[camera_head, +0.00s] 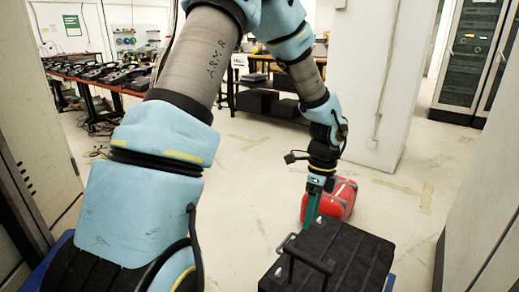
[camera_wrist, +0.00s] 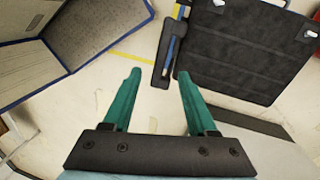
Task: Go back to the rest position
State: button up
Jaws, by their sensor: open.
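My gripper (camera_head: 313,203) hangs at the end of my arm, pointing down beside the left edge of a black case (camera_head: 345,258) in the head view. In the wrist view my gripper (camera_wrist: 160,85) shows two green fingers spread apart with nothing between them. The black case (camera_wrist: 240,50) lies beyond the right finger in that view. A red rounded object (camera_head: 340,198) is behind my gripper in the head view, partly hidden by it.
Tables with several dark phones (camera_head: 110,72) stand at the back left. A white pillar (camera_head: 385,90) and a server rack (camera_head: 470,55) are at the right. A grey panel with blue edges (camera_wrist: 85,40) is at upper left in the wrist view. The middle floor (camera_head: 245,170) is clear.

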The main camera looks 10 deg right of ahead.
jog(key=a+r+n+t+p, duration=0.1)
jog(key=a+r+n+p, duration=0.1)
jog(key=a+r+n, duration=0.3)
jog(key=a+r+n+t+h+p, duration=0.1)
jog(key=a+r+n+p, duration=0.1)
jog(key=a+r+n, duration=0.4)
jog(key=s+a+r+n+t+p, duration=0.1)
jog(key=a+r+n, duration=0.5)
jog(key=a+n, duration=0.7)
jog(key=shift+a+h+p, duration=0.3)
jog(key=shift+a+p, duration=0.45)
jog(key=shift+a, duration=0.15)
jog(key=shift+o, duration=0.2)
dwell(0.4)
